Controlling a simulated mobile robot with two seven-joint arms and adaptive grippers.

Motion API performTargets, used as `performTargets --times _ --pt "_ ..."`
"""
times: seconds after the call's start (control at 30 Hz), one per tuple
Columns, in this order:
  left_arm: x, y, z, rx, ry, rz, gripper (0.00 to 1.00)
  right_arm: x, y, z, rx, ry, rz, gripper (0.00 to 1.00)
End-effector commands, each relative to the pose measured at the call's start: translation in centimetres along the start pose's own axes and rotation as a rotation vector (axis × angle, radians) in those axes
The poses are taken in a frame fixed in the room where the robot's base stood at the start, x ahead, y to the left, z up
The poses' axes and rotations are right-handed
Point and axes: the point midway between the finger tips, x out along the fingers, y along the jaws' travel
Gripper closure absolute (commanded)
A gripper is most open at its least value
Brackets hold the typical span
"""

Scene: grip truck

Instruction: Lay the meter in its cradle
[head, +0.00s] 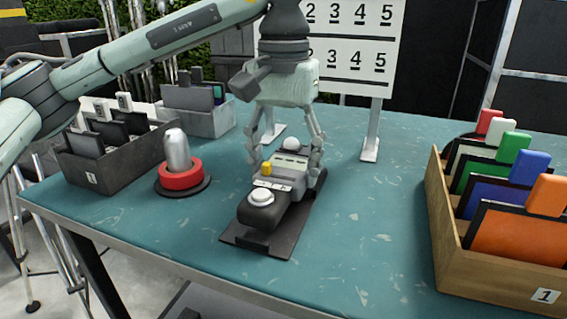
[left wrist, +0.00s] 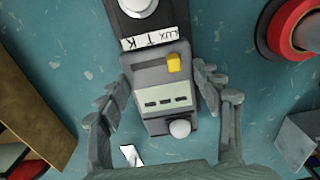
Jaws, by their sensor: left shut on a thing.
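The meter (head: 287,171) is a grey box with a yellow knob, a small display and a white dome. A dark block with a white round disc (head: 262,197) adjoins its near end. The dark flat cradle (head: 245,238) lies on the table directly beneath; whether the meter touches it is hidden. My left gripper (head: 286,164) points down and is shut on the meter's sides. In the left wrist view, the meter (left wrist: 165,100) sits between the fingers of my left gripper (left wrist: 164,86), its lettered strip facing the camera. My right gripper is not in view.
A red-ringed base with a silver cylinder (head: 177,152) stands left of the cradle. Grey bins (head: 110,170) with dark cards are at the left. A wooden box (head: 448,240) with coloured cards is at the right. A number board (head: 345,55) stands behind. The table (head: 375,230) is clear right of the cradle.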

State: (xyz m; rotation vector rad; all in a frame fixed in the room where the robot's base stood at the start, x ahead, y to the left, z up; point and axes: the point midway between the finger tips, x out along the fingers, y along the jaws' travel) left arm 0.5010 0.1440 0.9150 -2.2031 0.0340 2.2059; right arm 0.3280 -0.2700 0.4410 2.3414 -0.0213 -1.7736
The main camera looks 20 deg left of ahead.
Motion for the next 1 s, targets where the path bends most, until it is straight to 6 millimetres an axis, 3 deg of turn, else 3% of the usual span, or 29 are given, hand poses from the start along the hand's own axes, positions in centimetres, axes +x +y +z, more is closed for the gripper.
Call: performTargets --times 0.67,0.7,0.87,1.0 --pt "1.9 0.0 0.0 0.0 0.001 0.001 0.76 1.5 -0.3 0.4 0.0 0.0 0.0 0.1" --pt "1.8 0.0 0.0 0.0 0.001 0.001 0.33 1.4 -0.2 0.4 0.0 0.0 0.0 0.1" --pt "1.8 0.0 0.0 0.0 0.001 0.001 0.13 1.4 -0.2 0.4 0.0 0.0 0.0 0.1" --pt "1.8 0.0 0.0 0.0 0.001 0.0 0.11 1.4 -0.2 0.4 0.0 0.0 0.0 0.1"
